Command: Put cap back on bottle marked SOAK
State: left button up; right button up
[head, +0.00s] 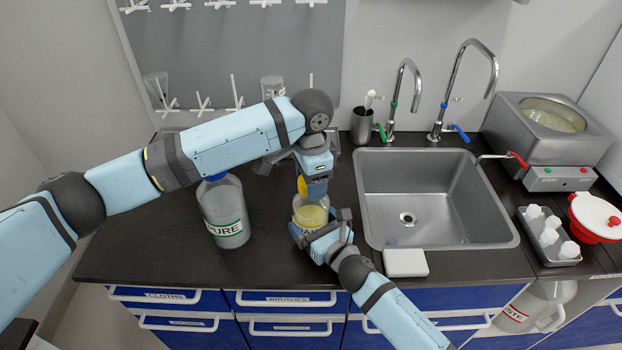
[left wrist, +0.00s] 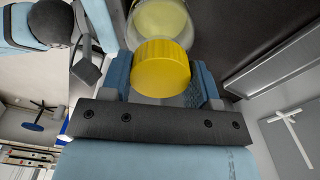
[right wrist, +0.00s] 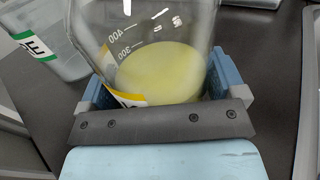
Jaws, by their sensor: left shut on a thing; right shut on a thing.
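A clear bottle (head: 311,213) with yellow liquid and a yellow-edged label stands on the dark counter left of the sink; its label is mostly hidden. My right gripper (head: 319,234) is shut on this bottle, and its fingers flank the glass in the right wrist view (right wrist: 165,85). My left gripper (head: 303,188) points down above the bottle and is shut on a yellow cap (left wrist: 162,67). The cap also shows in the head view (head: 302,185). The cap is over or at the bottle's mouth; I cannot tell whether they touch.
A PURE bottle (head: 224,212) with a blue cap stands to the left. The sink (head: 437,236) is on the right, with a white block (head: 405,263) at its front left corner. A grey tray (head: 549,258) with white pieces and a metal bath (head: 545,139) stand further right.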

pick_arm(q)
jog(key=m, duration=0.6)
jog(key=shift+m, duration=0.3)
jog(key=m, duration=0.7)
jog(key=shift+m, duration=0.4)
jog(key=o, duration=1.1)
notch_tip(320, 180, up, 12)
